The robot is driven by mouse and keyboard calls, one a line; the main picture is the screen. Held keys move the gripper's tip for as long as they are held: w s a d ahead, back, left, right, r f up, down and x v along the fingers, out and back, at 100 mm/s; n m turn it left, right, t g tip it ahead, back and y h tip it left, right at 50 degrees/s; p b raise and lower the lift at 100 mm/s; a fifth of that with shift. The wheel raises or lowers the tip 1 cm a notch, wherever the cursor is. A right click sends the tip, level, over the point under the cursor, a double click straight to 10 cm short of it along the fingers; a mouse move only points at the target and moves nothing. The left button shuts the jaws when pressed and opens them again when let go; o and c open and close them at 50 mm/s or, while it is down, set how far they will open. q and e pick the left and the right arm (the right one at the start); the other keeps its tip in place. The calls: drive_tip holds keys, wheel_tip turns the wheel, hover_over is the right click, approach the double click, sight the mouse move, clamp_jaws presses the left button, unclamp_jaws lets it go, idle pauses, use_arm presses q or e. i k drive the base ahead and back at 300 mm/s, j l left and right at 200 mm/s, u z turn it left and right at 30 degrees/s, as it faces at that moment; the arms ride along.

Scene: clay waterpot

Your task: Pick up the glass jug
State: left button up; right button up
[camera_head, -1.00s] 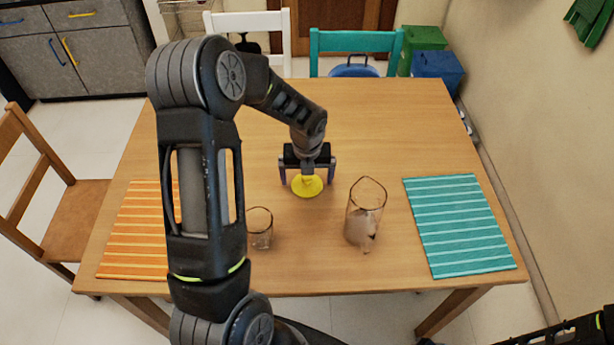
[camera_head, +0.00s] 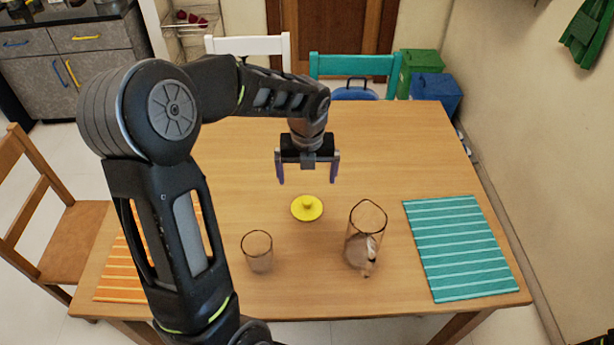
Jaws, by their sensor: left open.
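The glass jug (camera_head: 364,238) stands upright on the wooden table, right of the middle, with its handle toward the near side. My left gripper (camera_head: 308,181) is open and empty, above the table, behind and to the left of the jug and apart from it. A yellow lid-like disc with a knob (camera_head: 307,208) lies on the table just in front of the gripper in the picture.
A drinking glass (camera_head: 257,252) stands left of the jug. A teal striped mat (camera_head: 460,248) lies at the right and an orange striped mat (camera_head: 118,268) at the left, partly behind my left arm. The table (camera_head: 400,150) is clear at the back.

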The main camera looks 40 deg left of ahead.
sight(367, 224)
drive_tip(key=k+l, duration=0.8)
drive_tip(key=l, duration=0.1)
